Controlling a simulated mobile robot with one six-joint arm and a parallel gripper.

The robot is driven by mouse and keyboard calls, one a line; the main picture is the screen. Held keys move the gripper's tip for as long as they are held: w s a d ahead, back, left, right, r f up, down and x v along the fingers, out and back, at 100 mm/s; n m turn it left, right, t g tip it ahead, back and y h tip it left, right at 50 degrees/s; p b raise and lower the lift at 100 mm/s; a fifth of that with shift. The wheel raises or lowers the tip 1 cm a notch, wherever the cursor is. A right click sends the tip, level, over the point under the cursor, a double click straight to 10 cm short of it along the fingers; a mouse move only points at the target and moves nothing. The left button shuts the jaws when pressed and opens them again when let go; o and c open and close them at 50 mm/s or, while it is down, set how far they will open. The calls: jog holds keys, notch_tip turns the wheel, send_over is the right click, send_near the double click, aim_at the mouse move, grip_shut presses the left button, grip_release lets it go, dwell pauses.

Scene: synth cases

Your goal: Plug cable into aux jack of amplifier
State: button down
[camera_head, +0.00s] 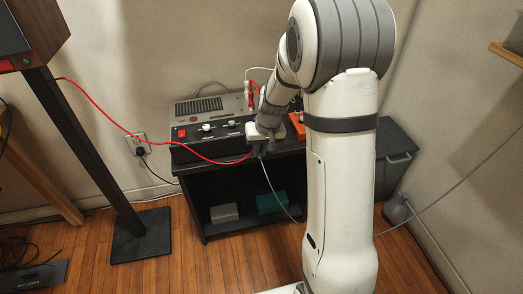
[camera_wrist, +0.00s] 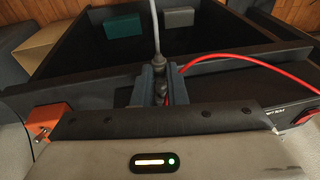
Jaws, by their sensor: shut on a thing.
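The amplifier (camera_head: 200,104), grey-topped with a dark front panel, stands on the black shelf unit. Its red switch (camera_head: 182,133) is at the front left, and the switch also shows at the right edge in the wrist view (camera_wrist: 305,117). My gripper (camera_head: 261,147) is at the right end of the amplifier's front. In the wrist view its two blue-grey fingers (camera_wrist: 158,86) are shut on the plug end of the grey cable (camera_wrist: 155,28), which hangs down in the head view (camera_head: 276,192). The aux jack is hidden; I cannot tell whether the plug touches the amplifier.
A red cable (camera_head: 104,112) runs from the speaker at left to the amplifier front, close beside my gripper (camera_wrist: 245,62). An orange box (camera_head: 297,126) stands just right. Green (camera_head: 271,202) and grey (camera_head: 224,212) boxes lie in the shelf below. A speaker stand (camera_head: 82,150) is at left.

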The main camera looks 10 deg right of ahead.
jog(key=shift+w, duration=0.35)
jog(key=c, duration=1.4)
grip_release()
jog(key=shift+o, duration=0.2)
jog(key=p+v, duration=0.2)
jog(key=v, duration=0.5)
jog(key=shift+r, duration=0.4)
jog(key=s+a+r+h+p, duration=0.1)
jog(key=s+r+p, duration=1.8)
jog(key=s+r, duration=0.5)
notch_tip(320, 180, up, 4)
jog(key=shift+f+t+h, duration=0.1)
jog(key=shift+t+h, duration=0.2)
